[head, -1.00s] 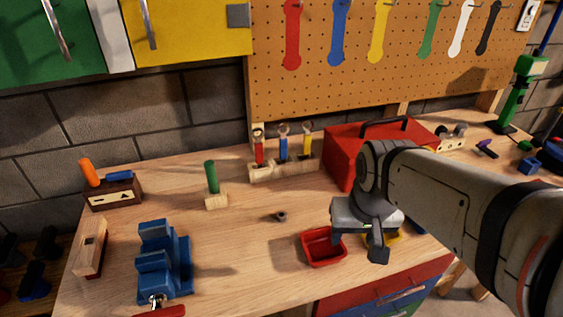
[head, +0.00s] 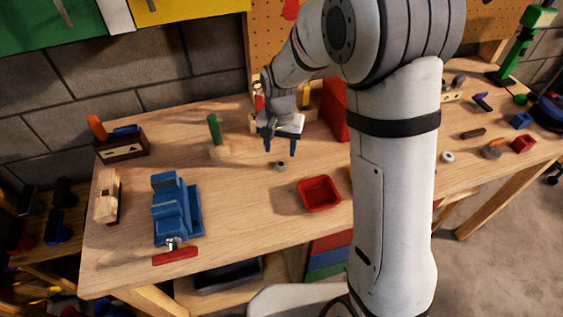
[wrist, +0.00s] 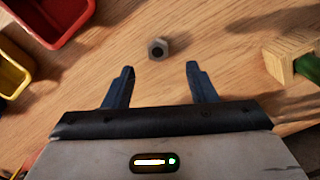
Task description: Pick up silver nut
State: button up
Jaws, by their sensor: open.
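The silver nut (head: 281,166) lies on the wooden workbench, left of the red bin and in front of the wooden block with the green peg. In the wrist view the nut (wrist: 158,48) shows its dark hole and lies beyond the fingertips, centred between them. My gripper (head: 281,152) is open and empty, pointing down above the bench just behind the nut in the head view. Its two dark blue fingers (wrist: 160,72) are spread apart in the wrist view and do not touch the nut.
A red bin (head: 319,191) stands right of the nut; a yellow bin (wrist: 12,75) is beside it. A blue vise (head: 176,209) stands front left. Bare wood surrounds the nut.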

aim_at(281, 164)
notch_tip(281, 164, down, 6)
jog(key=shift+s+d+r+p, duration=0.1)
jog(key=shift+s+d+p, duration=0.05)
jog(key=shift+p, duration=0.55)
jog(key=shift+c, duration=0.4)
jog(key=c, duration=1)
